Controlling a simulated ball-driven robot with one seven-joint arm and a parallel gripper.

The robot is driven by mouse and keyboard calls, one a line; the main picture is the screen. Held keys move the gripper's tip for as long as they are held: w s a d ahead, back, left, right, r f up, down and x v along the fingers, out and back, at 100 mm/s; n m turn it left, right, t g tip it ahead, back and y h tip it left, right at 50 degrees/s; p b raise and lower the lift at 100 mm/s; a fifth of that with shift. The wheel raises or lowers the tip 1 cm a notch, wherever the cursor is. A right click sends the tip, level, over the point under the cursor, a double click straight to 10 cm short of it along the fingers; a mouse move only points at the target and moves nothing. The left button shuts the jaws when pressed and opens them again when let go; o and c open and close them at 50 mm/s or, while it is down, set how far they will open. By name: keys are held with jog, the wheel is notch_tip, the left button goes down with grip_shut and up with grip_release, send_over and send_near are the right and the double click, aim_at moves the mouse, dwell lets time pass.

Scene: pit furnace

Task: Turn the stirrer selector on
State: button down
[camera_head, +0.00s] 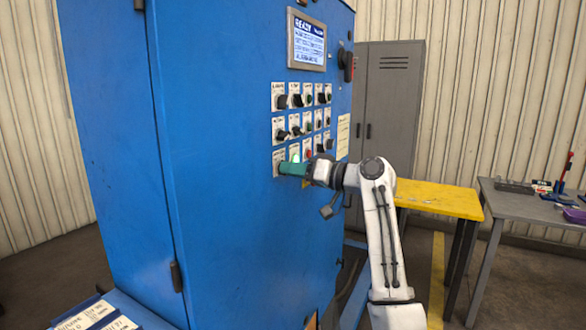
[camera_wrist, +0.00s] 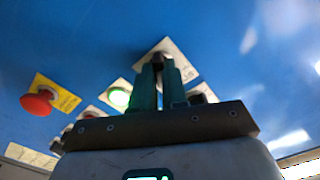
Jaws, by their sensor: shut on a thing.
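A dark selector knob (camera_wrist: 157,60) on a pale label plate (camera_wrist: 168,46) sits between the green fingers of my gripper (camera_wrist: 158,82) in the wrist view. The fingers are shut on it. In the head view, my gripper (camera_head: 289,169) reaches from the right to the lower left corner of the switch panel on the blue cabinet (camera_head: 215,200). The fingers hide the knob there. The lettering on its plate is too small to read, and I cannot tell which way the knob points.
A lit green button (camera_wrist: 119,97) is close to the fingers, and a red mushroom button (camera_wrist: 37,103) on a yellow plate is farther off. Above are rows of switches (camera_head: 296,100) and a screen (camera_head: 307,42) reading READY. A yellow table (camera_head: 437,198) stands right of my arm.

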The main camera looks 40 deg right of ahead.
dwell(0.3)
jog(key=c, duration=1.2)
grip_release()
jog(key=shift+o, duration=0.2)
jog(key=b+v, duration=0.2)
jog(key=v, duration=0.8)
jog(key=shift+s, duration=0.35)
jog(key=shift+d, duration=0.15)
